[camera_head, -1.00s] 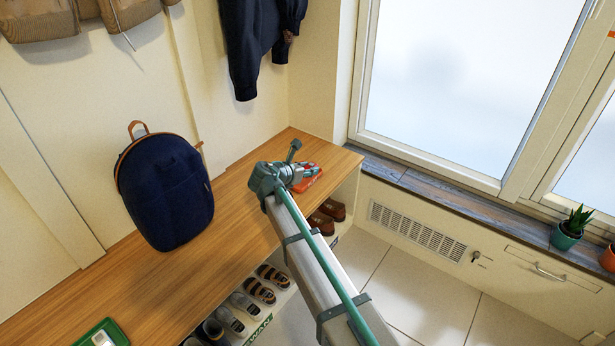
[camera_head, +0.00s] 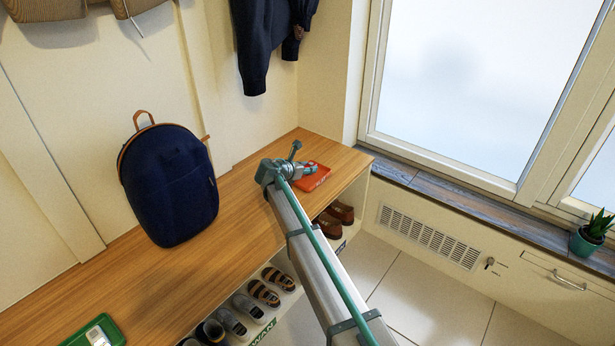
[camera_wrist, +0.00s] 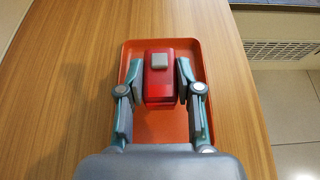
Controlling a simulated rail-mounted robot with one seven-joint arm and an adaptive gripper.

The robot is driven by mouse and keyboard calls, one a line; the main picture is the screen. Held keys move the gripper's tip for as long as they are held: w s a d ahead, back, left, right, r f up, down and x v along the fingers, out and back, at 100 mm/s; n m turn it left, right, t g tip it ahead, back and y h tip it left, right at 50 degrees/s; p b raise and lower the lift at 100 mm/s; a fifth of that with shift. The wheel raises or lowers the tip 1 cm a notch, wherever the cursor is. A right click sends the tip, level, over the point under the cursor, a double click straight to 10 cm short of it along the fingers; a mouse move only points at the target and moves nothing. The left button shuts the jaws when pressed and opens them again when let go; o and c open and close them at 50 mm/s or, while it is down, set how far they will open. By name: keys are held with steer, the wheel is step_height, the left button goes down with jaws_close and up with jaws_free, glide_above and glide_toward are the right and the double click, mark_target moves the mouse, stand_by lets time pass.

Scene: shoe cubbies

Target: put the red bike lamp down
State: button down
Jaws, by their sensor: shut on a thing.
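The red bike lamp (camera_wrist: 158,86), a small red block with a grey button on top, is between the fingers of my gripper (camera_wrist: 160,82) in the wrist view. My gripper is shut on it. Beneath it is a shallow orange-red tray (camera_wrist: 165,127) on the wooden bench top. In the head view my gripper (camera_head: 308,169) is over the tray (camera_head: 318,180) near the bench's far right end. The lamp is hard to make out there. I cannot tell whether the lamp touches the tray floor.
A navy backpack (camera_head: 170,185) stands on the bench (camera_head: 245,195) at the left. A green tray (camera_head: 72,340) with a pale item is at the lower left. Shoes (camera_head: 264,293) fill the cubbies below. A potted plant (camera_head: 590,235) sits on the window sill (camera_head: 440,205). Bare bench lies between backpack and gripper.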

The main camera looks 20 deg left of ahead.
step_height(320, 180, down, 3)
steer(key=shift+r+b, duration=0.2)
steer(key=shift+b, duration=0.25)
steer(key=shift+r, duration=0.1)
steer(key=c, duration=0.8)
jaws_free()
steer(key=shift+o, duration=0.2)
